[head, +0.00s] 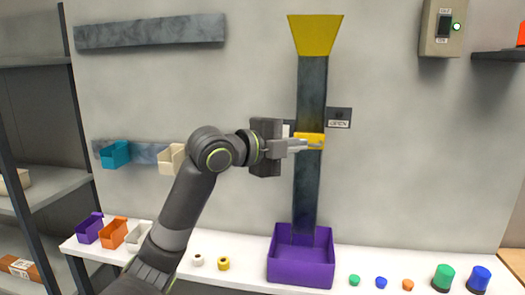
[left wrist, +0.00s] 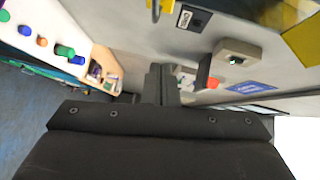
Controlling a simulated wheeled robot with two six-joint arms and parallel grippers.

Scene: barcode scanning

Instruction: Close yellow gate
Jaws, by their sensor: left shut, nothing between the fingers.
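The yellow gate (head: 309,138) sits on the dark vertical chute (head: 311,90), about halfway down. My left gripper (head: 318,145) reaches in from the left with its fingers shut and empty. In the head view its tips overlap the gate's lower part; I cannot tell whether they touch. In the left wrist view the shut fingers (left wrist: 161,84) show in the middle, and a small yellow piece, likely the gate (left wrist: 163,6), shows at the top edge. A small dark sign (head: 340,124), apparently reading OPEN, is beside the gate. My right gripper is not in view.
A yellow funnel (head: 315,35) tops the chute and a purple bin (head: 300,263) stands under it. Small bins, rings and coloured caps are on the white table (head: 230,245). A switch box (head: 440,28) hangs at upper right.

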